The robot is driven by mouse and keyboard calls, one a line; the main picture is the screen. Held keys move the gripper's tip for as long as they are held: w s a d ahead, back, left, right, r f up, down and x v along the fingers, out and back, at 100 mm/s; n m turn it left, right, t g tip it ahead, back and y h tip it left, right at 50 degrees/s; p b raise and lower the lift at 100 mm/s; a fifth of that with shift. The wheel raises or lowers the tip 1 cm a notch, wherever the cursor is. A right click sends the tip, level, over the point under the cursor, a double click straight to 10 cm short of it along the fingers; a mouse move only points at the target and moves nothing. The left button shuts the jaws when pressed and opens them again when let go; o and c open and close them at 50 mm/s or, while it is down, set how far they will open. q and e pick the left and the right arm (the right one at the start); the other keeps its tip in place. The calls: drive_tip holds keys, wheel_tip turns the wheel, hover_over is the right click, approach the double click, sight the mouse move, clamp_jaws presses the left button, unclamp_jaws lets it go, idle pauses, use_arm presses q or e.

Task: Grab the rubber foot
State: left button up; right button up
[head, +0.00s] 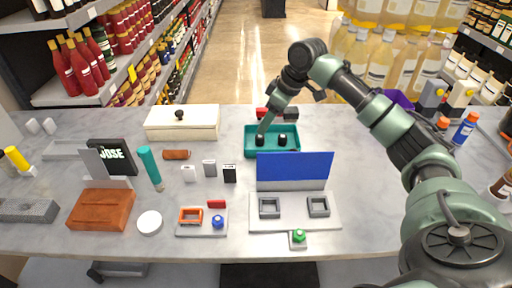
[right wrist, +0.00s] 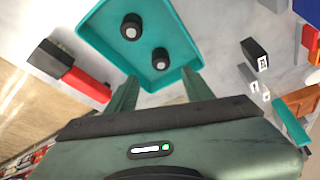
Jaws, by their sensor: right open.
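Two small black rubber feet (head: 283,140) (right wrist: 131,27) stand apart in a teal tray (head: 286,154) (right wrist: 101,46) towards the back of the table. My right gripper (head: 262,131) reaches over the tray's left part from behind. In the right wrist view its two fingers (right wrist: 162,86) are apart with nothing between them. The nearer foot (right wrist: 160,58) is just beyond the fingertips, and the other is farther off. In the head view the left foot (head: 261,141) is beside the fingertips; I cannot tell whether they touch. My left gripper is not in view.
A blue panel (head: 294,168) stands in front of the tray on a grey plate with two square frames. A red and black object (head: 276,113) lies behind the tray. A cream box (head: 182,122) stands to the left, and bottles to the right. The front right tabletop is clear.

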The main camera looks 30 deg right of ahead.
sight(260, 140)
drive_tip(key=shift+a+f, duration=0.25)
drive_tip(key=shift+f, duration=0.45)
drive_tip(key=p+x, duration=0.1)
drive_tip(key=x, duration=0.4)
drive_tip(key=shift+w+f, duration=0.1)
drive_tip(key=shift+f, duration=0.3)
clamp_jaws()
